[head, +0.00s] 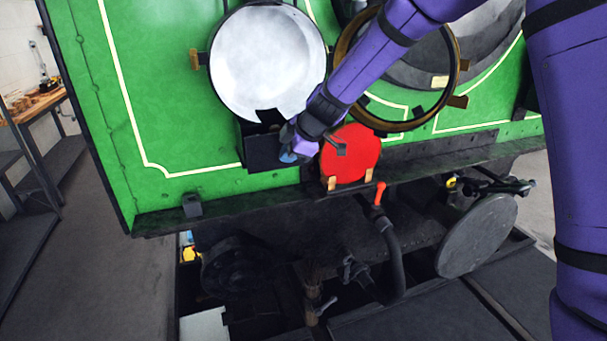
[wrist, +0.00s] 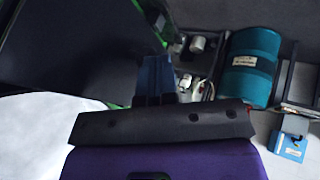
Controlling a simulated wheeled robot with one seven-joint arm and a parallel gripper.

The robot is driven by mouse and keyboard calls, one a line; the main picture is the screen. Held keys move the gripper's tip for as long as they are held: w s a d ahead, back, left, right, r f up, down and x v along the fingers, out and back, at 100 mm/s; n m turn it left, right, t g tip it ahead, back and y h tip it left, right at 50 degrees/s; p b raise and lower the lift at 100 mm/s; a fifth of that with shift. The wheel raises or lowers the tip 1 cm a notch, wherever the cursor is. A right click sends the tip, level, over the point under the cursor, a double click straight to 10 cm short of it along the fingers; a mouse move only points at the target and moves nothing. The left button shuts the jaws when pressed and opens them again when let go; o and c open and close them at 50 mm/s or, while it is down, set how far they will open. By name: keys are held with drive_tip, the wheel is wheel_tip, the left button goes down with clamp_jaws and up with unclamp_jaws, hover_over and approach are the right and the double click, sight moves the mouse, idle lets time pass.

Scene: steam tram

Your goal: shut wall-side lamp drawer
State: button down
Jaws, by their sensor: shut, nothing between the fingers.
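The tram's green front (head: 170,110) carries a round white lamp face (head: 266,62). Below it is a dark box-like drawer (head: 262,152), seemingly the wall-side lamp drawer. How far it stands out is hard to tell. My gripper (head: 287,157) is at the drawer's right part, its fingers mostly hidden by my wrist; I cannot tell whether it touches. In the wrist view my blue fingers (wrist: 155,80) are together and empty, beside a large dark surface (wrist: 80,50) that I cannot identify surely. A white round surface (wrist: 35,135) shows at lower left.
A red disc (head: 352,155) is close to the right of my wrist. A brass-rimmed ring (head: 457,55) stands behind my arm. A buffer (head: 478,235) and a hose (head: 392,255) are below. The wrist view shows a teal cylinder (wrist: 250,68) and a blue box (wrist: 290,146).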

sight(276, 144)
drive_tip(key=w, duration=0.2)
drive_tip(key=w+a, duration=0.1)
drive_tip(key=w, duration=0.1)
drive_tip(key=shift+w+a, duration=0.1)
drive_tip(key=shift+w, duration=0.25)
drive_tip(key=shift+r, duration=0.1)
drive_tip(key=shift+a, duration=0.1)
